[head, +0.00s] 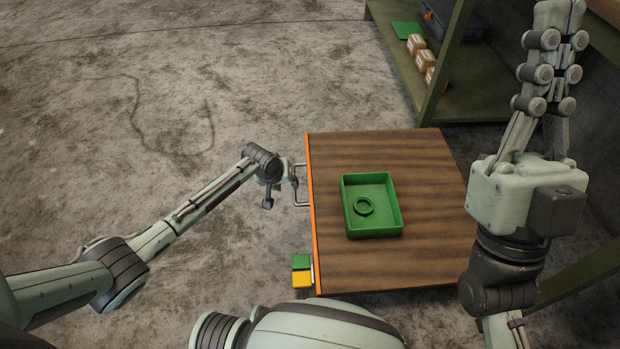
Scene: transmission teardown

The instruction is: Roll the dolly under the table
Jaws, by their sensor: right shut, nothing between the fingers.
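The dolly has a brown wooden top (425,255) with an orange left edge, and a metal handle (301,186) sticks out from that edge. My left gripper (290,172) is at the upper part of this handle; its fingers are small and partly hidden, so I cannot tell whether they are closed on it. The table appears to be the green-framed structure (452,60) along the right side, mostly out of view or behind my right arm. My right gripper (558,12) points up at the top right, shut and empty.
A low shelf (475,103) holds small boxes (416,43). The floor at left is clear.

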